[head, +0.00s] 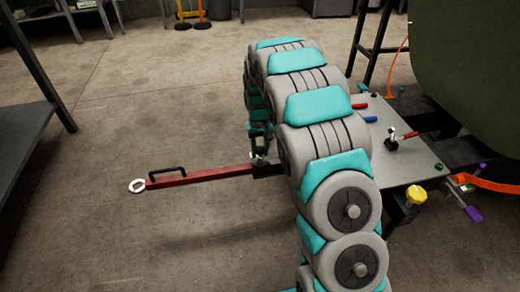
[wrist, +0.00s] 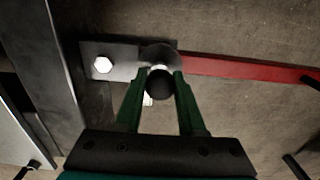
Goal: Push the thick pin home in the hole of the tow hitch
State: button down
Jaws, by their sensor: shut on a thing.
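In the wrist view, my gripper (wrist: 160,74) has its two green fingers closed on the thick pin (wrist: 160,86), seen from above as a dark round knob with a pale band. The pin stands over the grey rounded end where the tow hitch (wrist: 125,50), a metal plate with a bright hex bolt, meets the red tow bar (wrist: 230,67). How deep the pin sits in the hole is hidden under the knob and fingers. In the head view, the red bar (head: 205,176) runs left from the hitch; my arm hides most of the gripper and pin.
The bar has a black handle (head: 166,175) and a pale ring (head: 137,186) at its left end. A grey plate (head: 395,140) with clamps and coloured handles stands right of my arm. A dark table (head: 25,125) stands at left.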

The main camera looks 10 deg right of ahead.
jog(key=shift+f, duration=0.8)
jog(key=shift+c, duration=2.1)
grip_release()
jog(key=shift+r, duration=0.1)
jog(key=shift+w+r+p, duration=0.1)
jog(key=shift+r+p, duration=0.5)
jog(key=shift+r, duration=1.8)
